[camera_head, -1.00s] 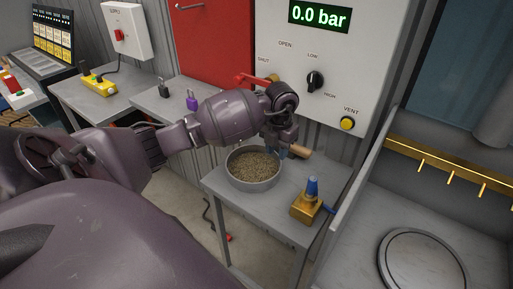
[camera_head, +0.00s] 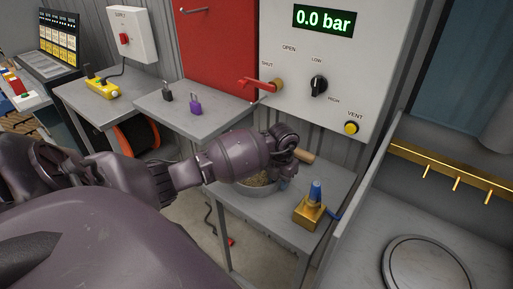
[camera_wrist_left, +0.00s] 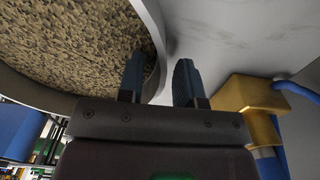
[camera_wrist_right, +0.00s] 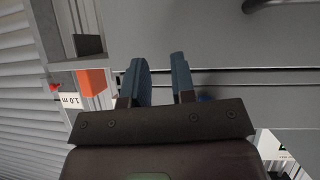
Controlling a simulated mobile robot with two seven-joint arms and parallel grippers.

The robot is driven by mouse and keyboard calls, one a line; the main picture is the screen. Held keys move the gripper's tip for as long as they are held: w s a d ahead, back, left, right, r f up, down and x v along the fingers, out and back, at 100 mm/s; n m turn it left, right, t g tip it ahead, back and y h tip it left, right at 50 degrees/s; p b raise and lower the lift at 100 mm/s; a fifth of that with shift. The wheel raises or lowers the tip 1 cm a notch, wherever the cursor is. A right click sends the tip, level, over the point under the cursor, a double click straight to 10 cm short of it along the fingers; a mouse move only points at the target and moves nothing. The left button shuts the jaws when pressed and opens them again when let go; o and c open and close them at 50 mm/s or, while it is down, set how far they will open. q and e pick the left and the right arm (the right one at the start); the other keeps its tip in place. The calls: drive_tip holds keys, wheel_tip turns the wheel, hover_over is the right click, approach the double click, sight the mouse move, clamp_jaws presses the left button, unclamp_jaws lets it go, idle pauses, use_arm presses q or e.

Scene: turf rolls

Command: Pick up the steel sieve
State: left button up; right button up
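The steel sieve (camera_head: 258,190) is a round grey pan with brown grainy material in it, standing on a small grey table (camera_head: 262,218). My left forearm hides much of it in the head view. My left gripper (camera_head: 286,178) is low at its right rim. In the left wrist view the sieve (camera_wrist_left: 62,82) fills the upper left. The left gripper's fingers (camera_wrist_left: 158,80) are apart, one over the grain side and one outside, with the wall between them. I cannot tell whether either finger touches it. My right gripper (camera_wrist_right: 160,80) is open and empty, outside the head view.
A brass block with a blue top (camera_head: 311,207) stands on the same table, right of the sieve. A wooden handle (camera_head: 305,157) shows behind my left gripper. A panel with a red lever (camera_head: 257,84) rises behind. A grey bench (camera_head: 363,232) is at the right.

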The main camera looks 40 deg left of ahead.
idle(0.3)
use_arm(q)
drive_tip(key=shift+f, duration=0.2)
idle(0.3)
clamp_jaws()
